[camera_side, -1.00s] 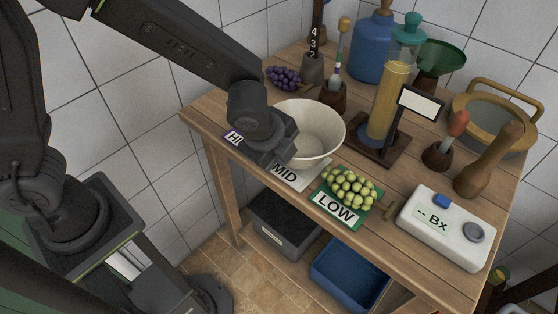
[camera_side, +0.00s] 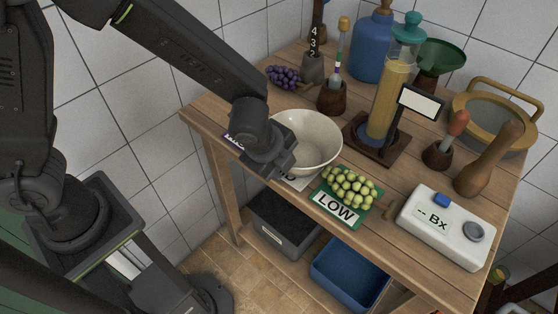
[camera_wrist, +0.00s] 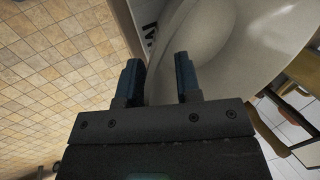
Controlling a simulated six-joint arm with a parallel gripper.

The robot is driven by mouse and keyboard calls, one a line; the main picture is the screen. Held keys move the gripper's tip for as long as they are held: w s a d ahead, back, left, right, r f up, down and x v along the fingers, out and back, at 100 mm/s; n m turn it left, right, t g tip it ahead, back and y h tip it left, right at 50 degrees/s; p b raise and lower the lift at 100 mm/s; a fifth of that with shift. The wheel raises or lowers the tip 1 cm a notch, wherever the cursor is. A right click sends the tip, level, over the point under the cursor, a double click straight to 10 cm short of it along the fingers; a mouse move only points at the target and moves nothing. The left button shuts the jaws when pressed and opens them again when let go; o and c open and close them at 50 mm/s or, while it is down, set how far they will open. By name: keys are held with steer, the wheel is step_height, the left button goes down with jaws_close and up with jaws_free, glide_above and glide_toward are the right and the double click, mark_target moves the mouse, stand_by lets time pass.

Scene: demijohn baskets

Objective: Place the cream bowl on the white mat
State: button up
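The cream bowl (camera_side: 308,145) stands upright over the white mat (camera_side: 302,184), beside the grapes. The bowl hides most of the mat and its lettering. In the wrist view the bowl (camera_wrist: 215,65) fills the upper right, and a corner of the mat (camera_wrist: 146,12) with dark lettering shows beyond my fingers. My gripper (camera_wrist: 160,72) points at the bowl's near-left side, with its fingers apart and the bowl's wall between them. In the side view my gripper (camera_side: 272,165) overlaps the bowl's left rim. Whether the bowl's base touches the mat is hidden.
Green grapes (camera_side: 349,188) lie on the green LOW mat (camera_side: 336,207) right of the bowl. A purple mat (camera_side: 230,139) is mostly behind my gripper. Purple grapes (camera_side: 284,76), a cylinder on a wooden stand (camera_side: 388,100) and a white Bx meter (camera_side: 445,228) stand around.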

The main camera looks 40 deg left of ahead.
steer(key=v, duration=1.2)
steer(key=s+a+r+n, duration=0.4)
steer(key=a+n, duration=0.3)
steer(key=n, duration=0.2)
steer(key=s+a+r+n+t, duration=0.1)
steer(key=s+a+r+n, duration=0.3)
steer(key=s+a+n, duration=0.2)
steer(key=a+n, duration=0.2)
steer(key=n, duration=0.1)
steer(key=shift+s+a, duration=0.2)
steer(key=shift+a, duration=0.1)
